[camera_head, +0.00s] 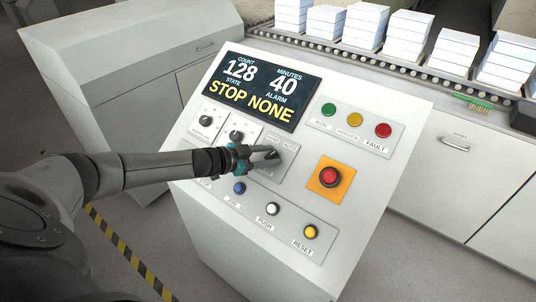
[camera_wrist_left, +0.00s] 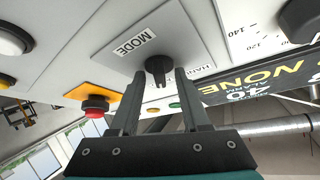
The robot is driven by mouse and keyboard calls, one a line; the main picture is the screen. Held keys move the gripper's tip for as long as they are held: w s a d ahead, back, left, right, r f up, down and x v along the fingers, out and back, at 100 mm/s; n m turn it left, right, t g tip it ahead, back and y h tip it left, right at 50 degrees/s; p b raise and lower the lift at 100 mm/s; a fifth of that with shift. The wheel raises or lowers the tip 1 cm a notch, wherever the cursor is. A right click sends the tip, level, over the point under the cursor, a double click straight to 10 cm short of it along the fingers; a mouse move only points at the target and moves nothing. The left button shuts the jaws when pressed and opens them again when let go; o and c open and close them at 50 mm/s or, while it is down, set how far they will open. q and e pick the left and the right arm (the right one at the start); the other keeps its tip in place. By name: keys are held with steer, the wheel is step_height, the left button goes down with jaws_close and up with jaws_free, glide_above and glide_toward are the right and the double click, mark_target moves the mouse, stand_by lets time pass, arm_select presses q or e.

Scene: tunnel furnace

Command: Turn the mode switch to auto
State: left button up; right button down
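The mode switch is a black knob (camera_wrist_left: 159,68) on a grey plate (camera_wrist_left: 110,47) marked MODE, seen in the left wrist view. In the head view the plate (camera_head: 287,160) carries the words HAND and AUTO along its top, and my gripper covers most of the knob. My left gripper (camera_head: 272,155) is over this plate. In the wrist view its two fingers (camera_wrist_left: 159,82) are spread, with the knob between them in the picture and gaps on both sides. I cannot tell whether the fingertips reach around the knob. My right gripper is not in view.
The panel display (camera_head: 262,88) reads STOP and NONE. A red emergency button (camera_head: 328,176) on an orange plate sits right of the switch. Blue, white and yellow buttons (camera_head: 310,231) lie below. Two dials (camera_head: 205,121) are at left, lamps (camera_head: 355,120) above right.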

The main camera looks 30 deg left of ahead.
arm_select(q)
steer(key=shift+r, duration=0.1)
steer(key=p+v, duration=0.4)
steer(key=v, duration=1.1)
stand_by(0.4)
stand_by(0.6)
